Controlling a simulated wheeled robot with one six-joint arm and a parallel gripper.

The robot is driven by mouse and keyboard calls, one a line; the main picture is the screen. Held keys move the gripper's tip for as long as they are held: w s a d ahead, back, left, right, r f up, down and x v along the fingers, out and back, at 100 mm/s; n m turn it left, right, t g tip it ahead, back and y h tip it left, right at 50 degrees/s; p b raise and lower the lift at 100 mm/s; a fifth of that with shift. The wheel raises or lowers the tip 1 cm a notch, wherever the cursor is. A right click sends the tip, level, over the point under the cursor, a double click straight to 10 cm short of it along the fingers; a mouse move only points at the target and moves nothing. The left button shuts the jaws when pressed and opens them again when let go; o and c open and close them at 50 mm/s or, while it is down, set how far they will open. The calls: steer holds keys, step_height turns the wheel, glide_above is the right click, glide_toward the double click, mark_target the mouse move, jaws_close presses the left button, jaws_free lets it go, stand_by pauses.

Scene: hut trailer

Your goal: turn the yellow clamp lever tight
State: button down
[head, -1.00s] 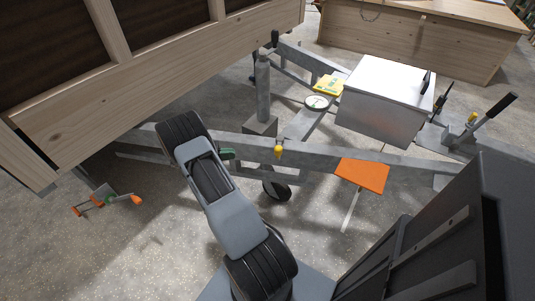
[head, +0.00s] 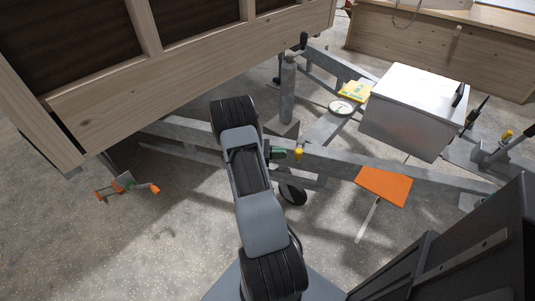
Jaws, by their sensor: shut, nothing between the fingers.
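The yellow clamp lever (head: 299,154) shows as a small yellow knob at the grey frame beam, above the small black jockey wheel (head: 293,194). My gripper (head: 280,154), with green at its end, is just left of the lever. It looks shut and empty, with a small gap or light contact; I cannot tell which. My own arm hides part of the beam to the left, and the lever's shaft and clamp body are too small to make out.
The grey trailer beam (head: 340,166) runs across. An orange plate (head: 384,186) sits right of the lever. Another yellow knob (head: 506,134) is far right. The wooden hut wall (head: 200,75) overhangs upper left.

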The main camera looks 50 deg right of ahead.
steer(key=shift+x, duration=1.35)
